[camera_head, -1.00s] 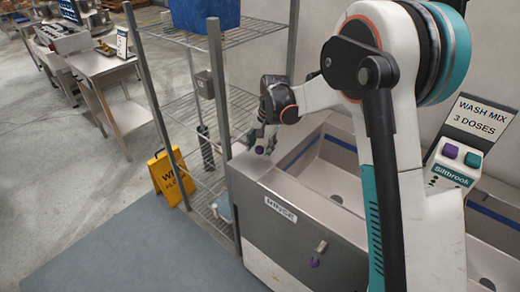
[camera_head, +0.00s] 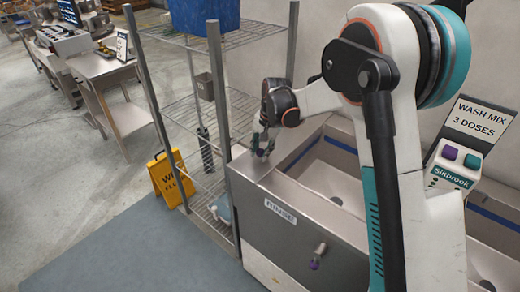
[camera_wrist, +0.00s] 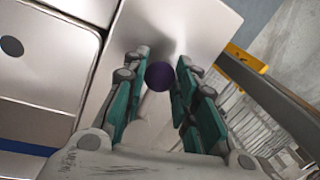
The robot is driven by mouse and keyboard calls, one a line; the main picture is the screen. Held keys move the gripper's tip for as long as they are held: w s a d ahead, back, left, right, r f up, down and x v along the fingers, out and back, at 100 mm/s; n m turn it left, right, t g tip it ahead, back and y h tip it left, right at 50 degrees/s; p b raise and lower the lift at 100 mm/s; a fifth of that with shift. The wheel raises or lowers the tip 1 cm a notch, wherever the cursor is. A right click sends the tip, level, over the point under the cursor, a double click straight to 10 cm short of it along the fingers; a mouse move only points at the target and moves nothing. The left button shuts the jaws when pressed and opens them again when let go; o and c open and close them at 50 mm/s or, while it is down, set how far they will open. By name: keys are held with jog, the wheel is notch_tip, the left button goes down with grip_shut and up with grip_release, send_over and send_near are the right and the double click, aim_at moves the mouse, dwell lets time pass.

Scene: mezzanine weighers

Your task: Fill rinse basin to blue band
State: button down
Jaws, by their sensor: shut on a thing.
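The steel rinse basin (camera_head: 308,192) has a RINSE label on its front and a blue band (camera_head: 341,143) inside its wall. Its drain (camera_head: 336,199) shows, and I see no clear water surface. The basin also shows at upper left in the wrist view (camera_wrist: 45,62). My gripper (camera_head: 262,148) is over the basin unit's left rim. In the wrist view its teal fingers (camera_wrist: 156,95) are on either side of a round purple knob (camera_wrist: 159,76), and it is shut on that knob. What lies under the knob is hidden.
A purple-tipped valve (camera_head: 317,254) sticks out of the basin front. A second basin and a Siltbrook dispenser (camera_head: 452,172) marked WASH MIX 3 DOSES are at right. A wire shelf (camera_head: 205,105) and yellow sign (camera_head: 170,180) stand left.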

jog(key=d+n, duration=0.1)
jog(key=n, duration=0.1)
jog(key=s+d+n, duration=0.1)
jog(key=shift+d+n+g, duration=0.1)
jog(key=shift+n+g, duration=0.2)
jog(key=shift+n, duration=0.1)
jog(key=shift+s+d+n+g+p, duration=0.1)
jog(key=shift+d+n+g+p, duration=0.1)
jog(key=shift+d+n, duration=0.75)
jog(key=shift+s+d+n+g+p, duration=0.15)
jog(key=shift+d+n, duration=0.3)
jog(key=shift+n, duration=0.9)
jog(key=c, duration=1.3)
grip_release()
jog(key=r, duration=0.4)
jog(key=d+r, duration=0.1)
jog(key=r, duration=0.3)
jog(key=d+r, duration=0.1)
jog(key=r, duration=0.2)
jog(key=shift+w+d+r, duration=0.15)
jog(key=shift+w+r, duration=0.2)
jog(key=shift+r, duration=0.05)
